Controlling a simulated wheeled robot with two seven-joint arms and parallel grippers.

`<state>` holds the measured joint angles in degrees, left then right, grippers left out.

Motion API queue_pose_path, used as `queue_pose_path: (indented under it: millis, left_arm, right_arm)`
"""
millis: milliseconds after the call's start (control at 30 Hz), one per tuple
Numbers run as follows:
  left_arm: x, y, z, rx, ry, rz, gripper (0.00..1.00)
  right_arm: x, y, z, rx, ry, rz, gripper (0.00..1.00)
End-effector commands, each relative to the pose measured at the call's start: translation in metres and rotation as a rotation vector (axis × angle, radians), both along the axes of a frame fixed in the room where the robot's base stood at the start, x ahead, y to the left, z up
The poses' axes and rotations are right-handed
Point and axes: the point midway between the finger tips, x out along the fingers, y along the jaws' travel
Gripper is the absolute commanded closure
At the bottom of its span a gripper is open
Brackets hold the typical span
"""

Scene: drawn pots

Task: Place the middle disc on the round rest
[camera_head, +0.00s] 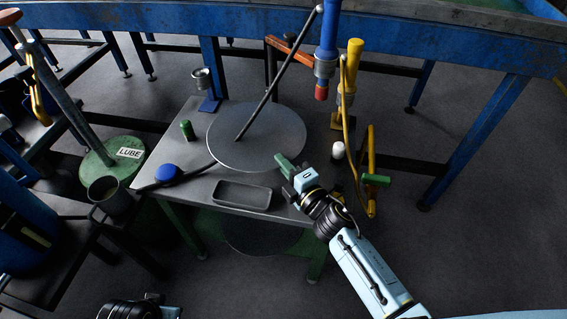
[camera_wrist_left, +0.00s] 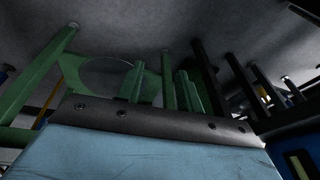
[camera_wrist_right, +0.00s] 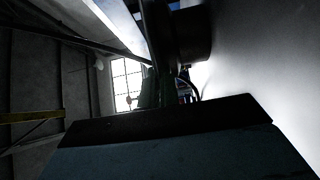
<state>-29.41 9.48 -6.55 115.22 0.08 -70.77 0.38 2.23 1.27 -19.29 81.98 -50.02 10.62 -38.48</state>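A large thin grey disc (camera_head: 240,150) lies flat at the back of the small metal table. A smaller blue disc (camera_head: 168,172) sits on a dark bar at the table's left edge. I cannot tell for sure which thing is the middle disc or which is the round rest. My right gripper (camera_head: 284,164), with green fingers, is at the front right rim of the grey disc; its finger gap is not clear. In the right wrist view its fingers are too dark to read. My left gripper (camera_wrist_left: 160,85) shows two separated green fingers with nothing between them, low beside the table.
A grey tray (camera_head: 243,195) lies at the table's front. A green cylinder (camera_head: 187,130) stands at the left and a white-topped one (camera_head: 337,150) at the right. A green LUBE drum (camera_head: 112,165) is at left.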

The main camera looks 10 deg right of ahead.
Motion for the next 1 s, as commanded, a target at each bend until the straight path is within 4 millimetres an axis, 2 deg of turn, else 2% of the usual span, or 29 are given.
queue_pose_path:
  millis: [67,200,300,667,900,933,1000]
  left_arm:
    - [0.0,0.0,0.0,0.0,0.0,0.0,0.64]
    - [0.0,0.0,0.0,0.0,0.0,0.0,0.64]
    - [0.0,0.0,0.0,0.0,0.0,0.0,0.64]
    - [0.001,-0.002,0.005,-0.003,-0.004,-0.001,0.64]
    - [0.002,-0.011,0.039,-0.019,-0.019,0.001,0.64]
    - [0.001,-0.011,0.041,-0.019,-0.017,0.0,0.64]
    - [0.0,-0.006,0.03,-0.01,-0.006,0.0,0.64]
  right_arm:
    - [0.0,0.0,0.002,0.001,-0.003,0.001,1.0]
    - [0.0,0.0,0.001,0.001,-0.002,0.0,0.81]
    - [0.0,0.0,0.001,0.0,-0.001,0.0,0.71]
    - [0.0,0.0,-0.001,-0.001,0.002,-0.001,0.71]
    - [0.0,0.0,0.0,0.0,0.001,0.0,0.71]
    - [-0.002,-0.001,0.0,-0.001,0.003,-0.001,0.71]
    - [-0.017,-0.009,0.0,0.0,0.004,-0.001,0.71]
